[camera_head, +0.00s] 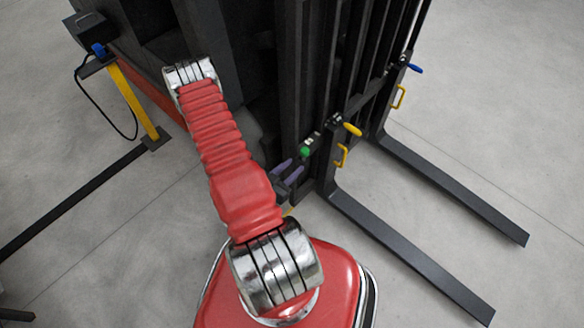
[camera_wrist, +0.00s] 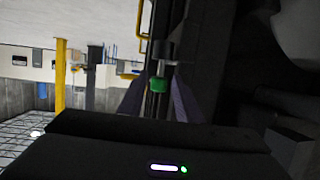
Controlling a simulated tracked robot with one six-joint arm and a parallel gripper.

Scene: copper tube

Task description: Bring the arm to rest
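My red, ribbed arm runs from the bottom middle of the head view up toward the dark forklift (camera_head: 297,90). My gripper (camera_head: 287,169) shows at the forklift's side, partly hidden by my arm. Its two purple-grey fingers stand apart with nothing seen held between them. In the wrist view the fingers flank a gap (camera_wrist: 158,105), and a green knob (camera_wrist: 157,84) shows in line with that gap. In the head view the green knob (camera_head: 305,152) sits on the forklift, just beyond the fingertips. Whether a finger touches it I cannot tell.
Two forks (camera_head: 415,252) reach out low to the right. Yellow-handled (camera_head: 352,129) and blue-handled (camera_head: 415,68) fittings stick out from the mast. A yellow post (camera_head: 133,100) with a dark box and cable stands at left. Grey floor is open at lower left and far right.

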